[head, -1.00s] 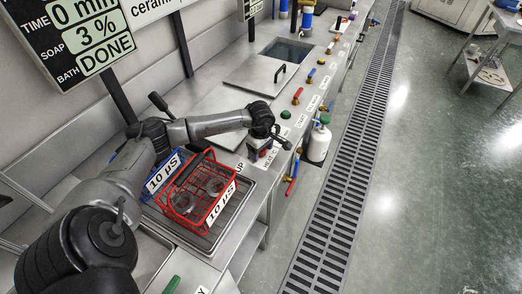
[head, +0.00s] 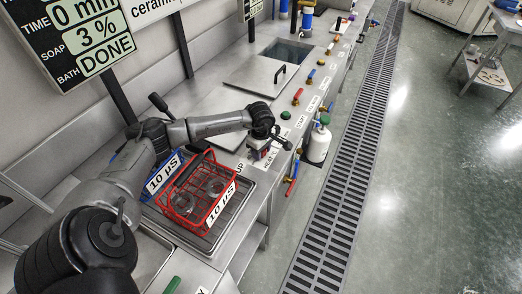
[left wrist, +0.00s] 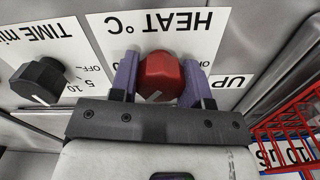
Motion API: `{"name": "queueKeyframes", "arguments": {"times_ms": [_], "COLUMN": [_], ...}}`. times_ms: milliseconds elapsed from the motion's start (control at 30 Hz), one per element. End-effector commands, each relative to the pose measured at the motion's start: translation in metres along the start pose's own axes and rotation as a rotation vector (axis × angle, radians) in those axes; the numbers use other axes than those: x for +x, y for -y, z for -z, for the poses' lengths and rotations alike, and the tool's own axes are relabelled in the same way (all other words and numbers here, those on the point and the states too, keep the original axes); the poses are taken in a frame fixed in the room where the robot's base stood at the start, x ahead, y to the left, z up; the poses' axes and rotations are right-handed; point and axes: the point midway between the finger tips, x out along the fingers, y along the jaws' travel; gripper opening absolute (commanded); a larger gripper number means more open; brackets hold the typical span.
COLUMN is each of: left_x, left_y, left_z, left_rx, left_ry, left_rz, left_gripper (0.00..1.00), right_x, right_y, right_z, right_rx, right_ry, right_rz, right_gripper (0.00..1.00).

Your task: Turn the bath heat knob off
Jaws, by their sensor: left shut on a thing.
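The red heat knob (left wrist: 159,76) sits under the upside-down "HEAT °C" label (left wrist: 160,22) in the left wrist view. A white mark shows near its lower edge. My left gripper (left wrist: 158,82) has its two purple fingers on either side of the knob and is shut on it. In the head view my left gripper (head: 260,146) is at the bench's front panel, beyond the red basket, and hides most of the knob. My right gripper is in neither view.
A black knob (left wrist: 40,80) under a "TIME min" label is beside the heat knob. A red wire basket (head: 207,207) labelled 10 µS stands close by on the bench, with a blue basket (head: 161,178) behind it. Coloured valves line the bench front. The floor aisle is clear.

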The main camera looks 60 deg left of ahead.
Motion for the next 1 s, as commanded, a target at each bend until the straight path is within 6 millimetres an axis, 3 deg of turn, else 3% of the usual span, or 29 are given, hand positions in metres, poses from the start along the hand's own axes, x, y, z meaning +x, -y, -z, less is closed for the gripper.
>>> {"name": "queueKeyframes", "arguments": {"times_ms": [267,1000], "left_x": [-0.003,-0.004], "left_y": [0.000,0.000], "left_z": [0.000,0.000], "left_rx": [-0.167,-0.868], "left_ry": [0.000,0.000], "left_rz": [-0.001,0.000], "left_gripper": [0.20,0.20], "right_x": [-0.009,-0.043], "right_y": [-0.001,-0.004], "right_z": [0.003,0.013], "right_rx": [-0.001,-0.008], "right_ry": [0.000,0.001], "right_rz": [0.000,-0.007], "right_gripper": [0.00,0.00]}}
